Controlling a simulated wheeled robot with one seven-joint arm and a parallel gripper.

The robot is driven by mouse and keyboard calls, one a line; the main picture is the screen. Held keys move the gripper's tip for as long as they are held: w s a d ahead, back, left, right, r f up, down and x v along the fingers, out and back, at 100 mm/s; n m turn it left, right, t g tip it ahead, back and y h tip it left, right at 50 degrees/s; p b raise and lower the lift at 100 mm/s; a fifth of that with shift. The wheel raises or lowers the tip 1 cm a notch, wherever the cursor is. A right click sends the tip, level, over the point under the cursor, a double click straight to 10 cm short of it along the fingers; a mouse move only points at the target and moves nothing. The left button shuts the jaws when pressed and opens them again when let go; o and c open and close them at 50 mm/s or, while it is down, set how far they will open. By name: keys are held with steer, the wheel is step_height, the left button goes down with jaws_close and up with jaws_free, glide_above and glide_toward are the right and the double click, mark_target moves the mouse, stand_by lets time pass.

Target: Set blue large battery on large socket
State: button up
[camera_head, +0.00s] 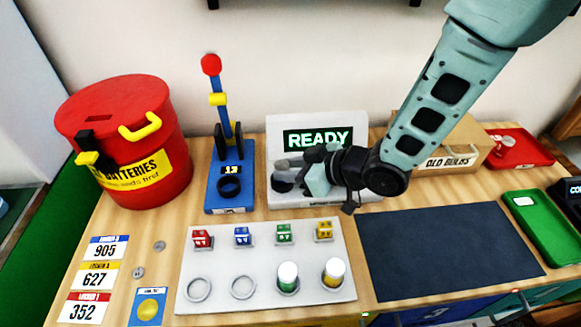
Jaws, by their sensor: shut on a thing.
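My gripper (296,174) is in front of the white READY station (359,121), at its left part, pointing left. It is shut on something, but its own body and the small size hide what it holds. No blue large battery can be made out. Dark round parts (282,184) show at the gripper's tip; I cannot tell if they are sockets or part of the grip. A dark ring-shaped holder (229,187) is on the blue lever stand (216,203) to the left, with nothing visible in it.
The white plate (212,266) has a green-banded cylinder (288,277), a yellow-banded cylinder (333,273) and two empty rings at left. A red battery drum (130,135) stands at left. The dark mat (445,250) is clear. A cardboard box (459,145) stands behind it.

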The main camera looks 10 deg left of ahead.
steer(key=shift+f, duration=0.2)
steer(key=o, duration=0.8)
steer(key=shift+d, duration=0.1)
steer(key=shift+p+v, duration=1.55)
steer(key=shift+v, duration=3.9)
